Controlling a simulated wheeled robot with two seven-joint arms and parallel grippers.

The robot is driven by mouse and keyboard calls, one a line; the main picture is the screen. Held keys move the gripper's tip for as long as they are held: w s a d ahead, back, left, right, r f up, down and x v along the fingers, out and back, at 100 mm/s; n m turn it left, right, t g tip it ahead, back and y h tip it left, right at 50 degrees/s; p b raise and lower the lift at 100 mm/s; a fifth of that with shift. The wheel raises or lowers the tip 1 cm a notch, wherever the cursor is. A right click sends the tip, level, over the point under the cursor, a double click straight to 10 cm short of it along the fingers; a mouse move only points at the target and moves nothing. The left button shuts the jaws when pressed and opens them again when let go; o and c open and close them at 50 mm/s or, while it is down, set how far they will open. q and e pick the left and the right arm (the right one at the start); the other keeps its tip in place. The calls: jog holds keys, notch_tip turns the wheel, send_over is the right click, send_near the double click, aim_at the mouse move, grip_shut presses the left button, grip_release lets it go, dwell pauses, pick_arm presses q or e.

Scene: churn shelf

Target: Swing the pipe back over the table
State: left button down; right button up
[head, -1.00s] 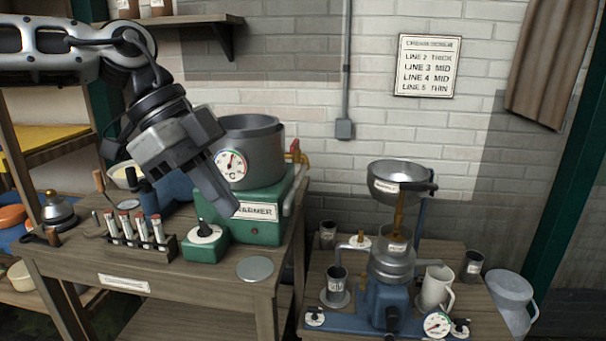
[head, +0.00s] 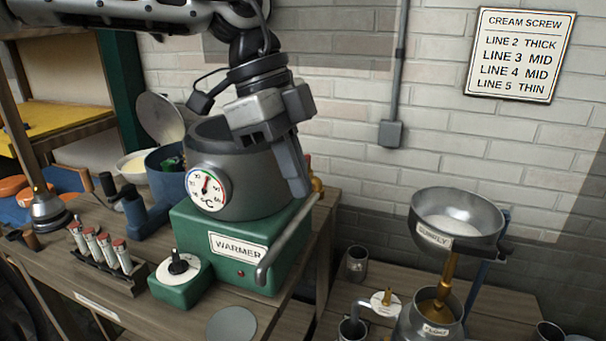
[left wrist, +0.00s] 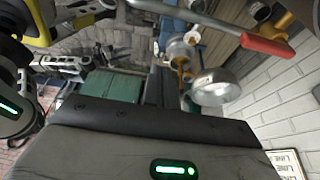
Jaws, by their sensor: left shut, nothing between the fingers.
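The grey pipe (head: 290,238) runs from the brass tap (head: 316,183) along the right side of the green warmer (head: 240,245). Its bent-down end is by the warmer's front right corner, above the left wooden table (head: 275,318). My left gripper (head: 302,190) is shut and empty, pointing down at the right side of the grey pot (head: 245,180), beside the tap and the pipe's rear end. I cannot tell whether it touches the pipe. In the left wrist view, a grey bar, likely the pipe, and a red handle (left wrist: 265,45) cross the top.
A rack of red-capped tubes (head: 105,260) and a green dial box (head: 180,278) stand left of the warmer. A separator with a supply bowl (head: 457,220) stands on a second table at right. A grey conduit box (head: 390,134) is on the wall.

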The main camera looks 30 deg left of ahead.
aim_at(288, 228)
pick_arm(q)
jog(key=f, duration=0.2)
jog(key=f+p, duration=0.1)
jog(key=f, duration=0.5)
jog(key=shift+s+a+f+p, duration=0.1)
jog(key=shift+s+a+p, duration=0.1)
jog(key=shift+a+p, duration=0.2)
jog(key=shift+a+f, duration=0.15)
pick_arm(e)
jog(key=shift+s+d, duration=0.25)
jog(key=shift+s, duration=0.1)
